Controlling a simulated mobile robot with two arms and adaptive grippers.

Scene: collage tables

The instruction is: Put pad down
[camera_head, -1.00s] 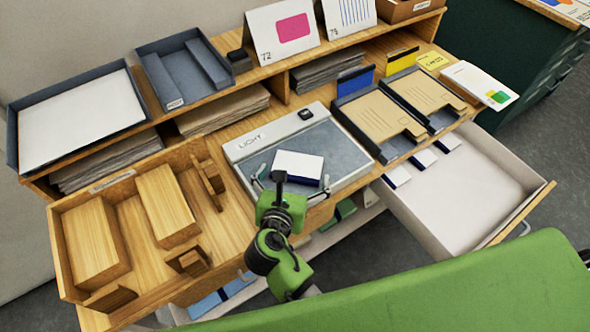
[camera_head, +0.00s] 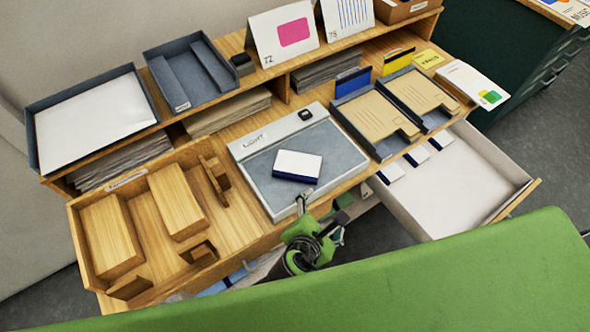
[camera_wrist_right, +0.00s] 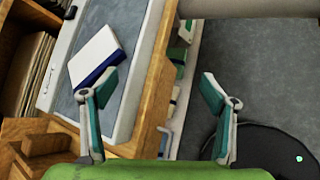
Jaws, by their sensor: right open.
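The pad (camera_head: 297,166) is a small white block with a dark blue edge. It lies on the grey surface of the light box (camera_head: 262,187), and it also shows in the right wrist view (camera_wrist_right: 95,57). My right gripper (camera_head: 321,215) is in front of the table's front edge, apart from the pad. In the right wrist view its fingers (camera_wrist_right: 157,90) are spread wide with nothing between them. The pad lies to the left, beyond the left finger. My left gripper is not in view.
A wooden tray with blocks (camera_head: 226,226) is left of the light box. An open white drawer (camera_head: 455,190) sticks out at the right. Dark trays with tan folders (camera_head: 372,122) stand right of the light box. Shelves with paper stacks (camera_head: 235,107) are behind.

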